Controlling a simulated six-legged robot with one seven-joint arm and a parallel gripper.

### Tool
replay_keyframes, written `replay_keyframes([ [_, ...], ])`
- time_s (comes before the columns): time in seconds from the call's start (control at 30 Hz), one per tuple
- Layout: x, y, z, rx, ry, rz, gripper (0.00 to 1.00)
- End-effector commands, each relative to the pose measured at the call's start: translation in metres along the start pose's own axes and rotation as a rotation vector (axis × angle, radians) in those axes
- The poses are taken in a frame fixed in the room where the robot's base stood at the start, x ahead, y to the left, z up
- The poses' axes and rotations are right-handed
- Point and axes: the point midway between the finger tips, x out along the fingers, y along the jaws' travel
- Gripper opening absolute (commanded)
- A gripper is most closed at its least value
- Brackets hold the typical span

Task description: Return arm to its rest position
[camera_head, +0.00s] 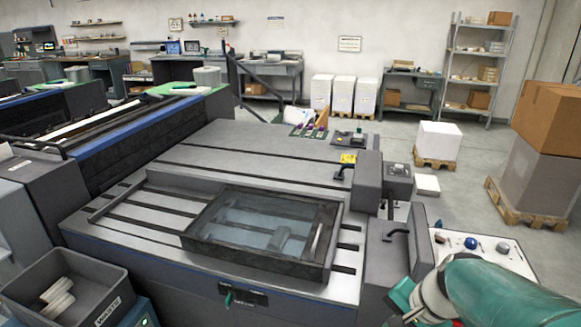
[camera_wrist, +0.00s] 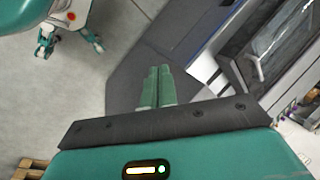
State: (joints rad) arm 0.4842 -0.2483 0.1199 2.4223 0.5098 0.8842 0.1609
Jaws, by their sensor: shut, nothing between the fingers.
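My gripper (camera_wrist: 157,88) shows in the wrist view as two green fingers side by side, shut with nothing between them. It points down over the dark grey side of the machine and the floor. In the head view my green and white arm reaches in at the bottom right, and the fingertips do not show there. The grey machine (camera_head: 130,225) fills the middle of the head view, with a dark-framed glass lid (camera_head: 255,228) on its bed. The lid's frame also shows at the right of the wrist view (camera_wrist: 270,50).
A control panel (camera_head: 500,262) with knobs stands close beside my arm at right. A grey waste bin (camera_head: 105,285) is at bottom left. Pallets with boxes (camera_head: 545,150) and a white stack (camera_head: 438,140) stand behind right. Grey floor (camera_head: 455,200) lies open between them.

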Motion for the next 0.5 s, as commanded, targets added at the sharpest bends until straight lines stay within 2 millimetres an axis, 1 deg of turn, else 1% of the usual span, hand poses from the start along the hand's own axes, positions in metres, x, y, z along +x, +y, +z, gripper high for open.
replay_keyframes([
  [0.03,-0.011,-0.007,0.013,-0.111,0.033,0.02,0.0],
  [0.1,-0.025,-0.012,0.027,-0.255,0.078,0.052,0.0],
  [0.3,-0.065,-0.02,0.061,-0.641,0.216,0.122,0.0],
  [0.4,-0.082,-0.021,0.072,-0.782,0.277,0.144,0.0],
  [0.5,-0.091,-0.021,0.078,-0.866,0.316,0.158,0.0],
])
